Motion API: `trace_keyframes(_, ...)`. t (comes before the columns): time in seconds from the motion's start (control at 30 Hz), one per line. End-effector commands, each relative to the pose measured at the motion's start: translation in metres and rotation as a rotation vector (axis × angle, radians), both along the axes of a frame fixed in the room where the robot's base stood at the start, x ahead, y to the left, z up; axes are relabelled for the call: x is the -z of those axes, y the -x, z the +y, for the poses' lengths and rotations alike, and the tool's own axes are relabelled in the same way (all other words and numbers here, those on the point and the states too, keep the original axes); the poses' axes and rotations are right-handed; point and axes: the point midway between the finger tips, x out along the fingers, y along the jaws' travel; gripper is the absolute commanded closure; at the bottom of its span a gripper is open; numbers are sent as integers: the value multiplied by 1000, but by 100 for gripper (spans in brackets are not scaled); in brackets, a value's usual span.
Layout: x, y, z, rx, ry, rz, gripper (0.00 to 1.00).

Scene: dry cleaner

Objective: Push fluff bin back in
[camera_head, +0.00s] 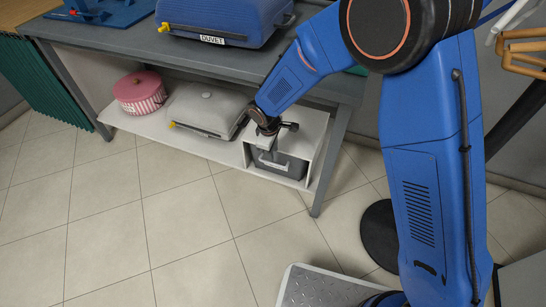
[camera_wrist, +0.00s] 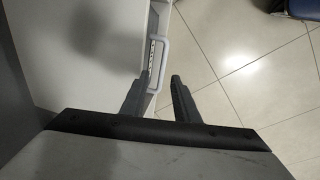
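The fluff bin (camera_head: 292,168) is a dark grey drawer-like box with a pale handle, low inside a white open-fronted cubby (camera_head: 316,140) under the table. My gripper (camera_head: 272,146) hangs in front of the cubby's upper part, above the handle, and covers part of the opening. In the wrist view, my two dark fingers (camera_wrist: 158,92) are spread apart with nothing between them. The handle (camera_wrist: 164,52) shows just beyond the fingertips. I cannot tell whether anything touches it, or how far the bin stands out.
The cubby stands at the right end of a low white shelf (camera_head: 150,124), beside a grey bag (camera_head: 205,108) and a pink striped round box (camera_head: 140,92). The table (camera_head: 130,35) overhangs it; its leg (camera_head: 333,160) is close on the right. The tiled floor in front is clear.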

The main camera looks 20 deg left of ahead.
Motion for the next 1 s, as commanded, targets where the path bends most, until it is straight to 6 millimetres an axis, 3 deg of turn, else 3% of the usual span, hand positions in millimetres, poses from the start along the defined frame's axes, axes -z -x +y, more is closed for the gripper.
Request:
trace_keyframes(0.3, -64, 12, 2, -1, -4, -2, 72)
trace_keyframes(0.5, -90, 17, 1, -1, -1, -1, 72)
trace_keyframes(0.7, -101, 19, 2, 0, -1, 0, 72)
trace_keyframes(1.0, -101, 19, 1, -1, 0, 0, 72)
